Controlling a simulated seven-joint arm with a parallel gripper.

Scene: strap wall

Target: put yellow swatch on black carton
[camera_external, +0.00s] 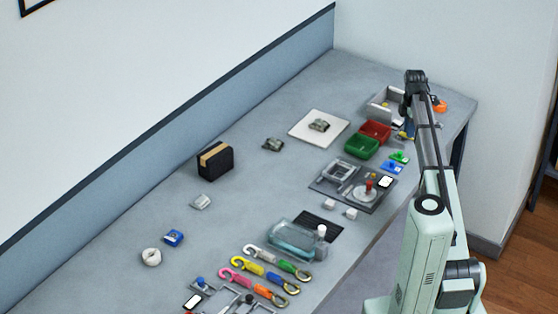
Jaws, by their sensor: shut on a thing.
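The black carton (215,165) stands upright near the wall, left of the middle of the table, with a tan band across its top. My gripper (406,126) points down at the far right of the table, beside the red bin. It is shut on the small yellow swatch (403,135), which shows just below the fingers. The fingers and the swatch are small and partly hidden, so the exact grip is unclear. A green swatch (400,156) and a blue swatch (391,167) lie on the table nearer the camera.
A red bin (375,131) and a green bin (361,146) stand left of my gripper, with a grey tray (380,107) behind. A white board (309,135) lies between them and the carton. Several coloured straps (262,268) lie in front. Table around the carton is mostly clear.

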